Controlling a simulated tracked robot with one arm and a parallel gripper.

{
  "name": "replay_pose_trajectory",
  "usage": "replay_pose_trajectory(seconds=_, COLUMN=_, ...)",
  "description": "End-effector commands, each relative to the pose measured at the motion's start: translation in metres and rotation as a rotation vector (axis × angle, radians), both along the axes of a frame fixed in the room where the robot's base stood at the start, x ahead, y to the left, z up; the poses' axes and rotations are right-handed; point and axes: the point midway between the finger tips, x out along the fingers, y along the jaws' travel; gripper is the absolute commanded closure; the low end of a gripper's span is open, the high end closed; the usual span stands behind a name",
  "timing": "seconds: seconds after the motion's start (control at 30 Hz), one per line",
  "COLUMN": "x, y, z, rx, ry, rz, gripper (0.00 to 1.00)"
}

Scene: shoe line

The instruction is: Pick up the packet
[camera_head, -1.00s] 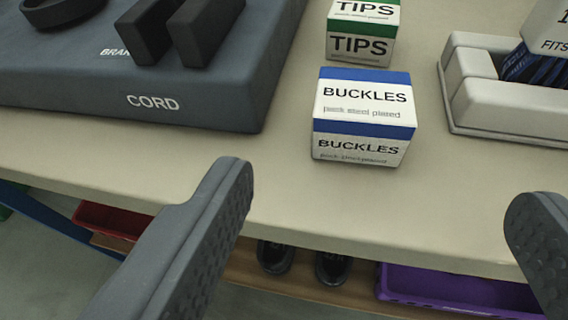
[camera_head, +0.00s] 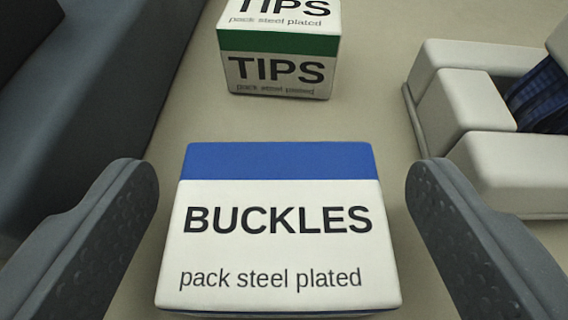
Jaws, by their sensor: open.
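The packet is a white box with a blue band, labelled BUCKLES (camera_head: 278,255), sitting on the beige table in the lower middle of the view. My gripper (camera_head: 282,185) is open, with one dark finger to the left of the box and one to the right. A gap shows between the box and each finger, so neither appears to touch it. The box's front face is mostly hidden below its top. A second box, white with a green band and labelled TIPS (camera_head: 276,72), stands behind it, apart from it.
A dark grey block (camera_head: 85,105) fills the left side. A pale holder (camera_head: 510,165) with dark blue cord-like material (camera_head: 540,95) stands at the right. Bare table (camera_head: 375,90) shows between the TIPS box and the holder.

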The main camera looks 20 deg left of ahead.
Motion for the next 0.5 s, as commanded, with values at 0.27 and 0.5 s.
replay_pose_trajectory(seconds=0.27, x=0.027, y=0.009, z=-0.011, rx=0.002, ry=-0.003, rz=0.000, gripper=0.24)
replay_pose_trajectory(seconds=0.5, x=0.028, y=0.009, z=-0.011, rx=0.002, ry=-0.003, rz=-0.001, gripper=0.32)
